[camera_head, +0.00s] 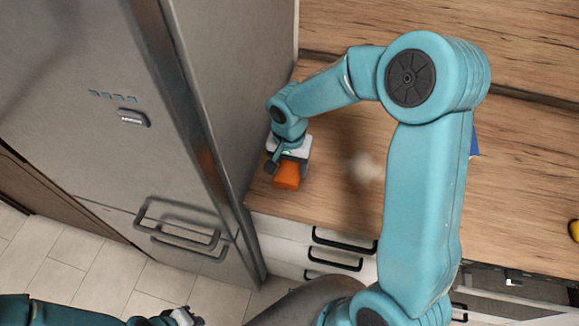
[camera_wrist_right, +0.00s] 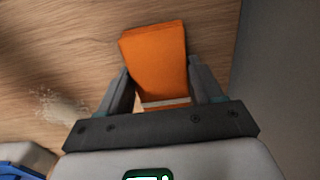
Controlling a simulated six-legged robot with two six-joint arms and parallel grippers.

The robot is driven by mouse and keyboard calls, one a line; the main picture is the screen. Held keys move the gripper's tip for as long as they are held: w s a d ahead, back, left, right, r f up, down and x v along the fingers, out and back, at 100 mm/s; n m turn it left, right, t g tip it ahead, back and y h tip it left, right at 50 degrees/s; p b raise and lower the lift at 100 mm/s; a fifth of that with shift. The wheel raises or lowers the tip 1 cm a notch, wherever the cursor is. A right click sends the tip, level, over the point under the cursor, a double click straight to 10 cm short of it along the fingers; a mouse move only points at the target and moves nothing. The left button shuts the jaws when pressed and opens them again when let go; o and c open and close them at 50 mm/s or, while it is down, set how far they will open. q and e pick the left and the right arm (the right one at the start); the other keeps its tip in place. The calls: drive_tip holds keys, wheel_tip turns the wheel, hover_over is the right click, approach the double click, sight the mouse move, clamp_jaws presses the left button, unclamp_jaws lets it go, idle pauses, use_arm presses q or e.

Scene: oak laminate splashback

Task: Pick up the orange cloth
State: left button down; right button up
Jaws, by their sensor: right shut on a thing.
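The orange cloth (camera_head: 287,177) is a folded block near the counter's front left corner. In the right wrist view the orange cloth (camera_wrist_right: 155,55) stands out between the fingers, with a pale stripe near its lower end. My right gripper (camera_head: 286,163) is above and around the cloth, and in the right wrist view (camera_wrist_right: 160,84) its fingers are on either side of it, shut on it. Whether the cloth is clear of the counter, I cannot tell. My left gripper (camera_head: 184,317) is low at the bottom edge, away from the counter, and partly cut off.
A steel fridge (camera_head: 90,110) stands close at the left of the wooden counter (camera_head: 335,205). A blurred pale patch (camera_head: 366,168) lies on the counter. A blue thing (camera_head: 475,143) is partly hidden behind my right arm. A yellow thing (camera_head: 574,230) is at the right edge.

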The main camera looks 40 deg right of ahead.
sight(289, 166)
drive_tip(key=shift+w+r, duration=0.1)
drive_tip(key=shift+r, duration=0.2)
wheel_tip(289, 166, up, 19)
drive_tip(key=shift+r, duration=0.15)
drive_tip(key=shift+o, duration=0.8)
drive_tip(key=shift+c, duration=0.3)
